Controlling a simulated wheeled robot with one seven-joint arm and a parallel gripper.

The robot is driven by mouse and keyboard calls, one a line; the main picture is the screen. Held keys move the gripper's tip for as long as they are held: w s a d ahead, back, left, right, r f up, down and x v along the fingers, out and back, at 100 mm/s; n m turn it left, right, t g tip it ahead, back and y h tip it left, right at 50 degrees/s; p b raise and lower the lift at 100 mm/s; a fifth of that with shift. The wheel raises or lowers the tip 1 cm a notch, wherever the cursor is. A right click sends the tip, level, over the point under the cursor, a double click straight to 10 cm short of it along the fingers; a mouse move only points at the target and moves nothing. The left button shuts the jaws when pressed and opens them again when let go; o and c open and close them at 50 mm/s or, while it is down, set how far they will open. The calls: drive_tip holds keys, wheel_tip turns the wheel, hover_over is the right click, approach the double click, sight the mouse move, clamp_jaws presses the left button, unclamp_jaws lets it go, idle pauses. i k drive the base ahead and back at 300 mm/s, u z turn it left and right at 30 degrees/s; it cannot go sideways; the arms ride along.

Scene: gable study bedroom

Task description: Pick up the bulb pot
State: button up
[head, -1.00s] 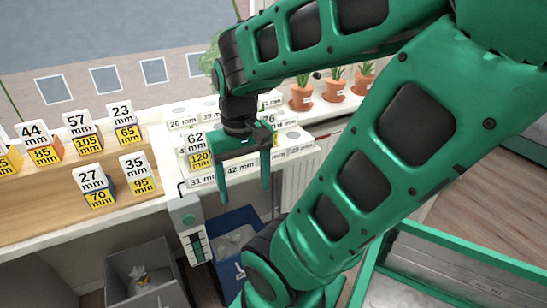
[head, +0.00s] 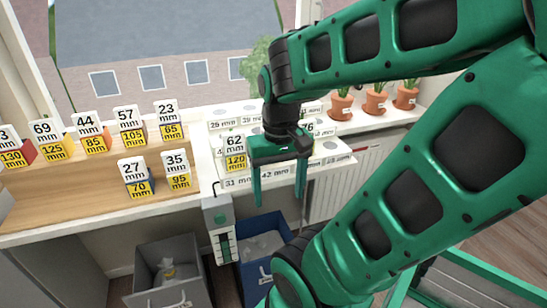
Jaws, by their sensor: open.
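Three small terracotta pots with green shoots stand in a row on the white sill at the upper right of the head view: a left pot (head: 340,106), a middle pot (head: 375,103) and a right pot (head: 406,98). Each has a small white label too small to read, so I cannot tell which is the bulb pot. My gripper (head: 280,198) points down with its two green fingers apart and nothing between them. It hangs in front of the white labelled board (head: 335,160), to the left of and nearer than the pots.
Number blocks, such as the 62/120 block (head: 235,152), stand on the board and on the wooden shelf (head: 80,185). A grey bin (head: 160,255) and a blue bin (head: 255,280) are below. My arm covers much of the right side.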

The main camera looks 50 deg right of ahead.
sight(138, 179)
drive_tip(key=u, duration=0.8)
drive_tip(key=k, duration=0.8)
drive_tip(key=z, duration=0.65)
drive_tip(key=i, duration=1)
drive_tip(key=u, duration=0.05)
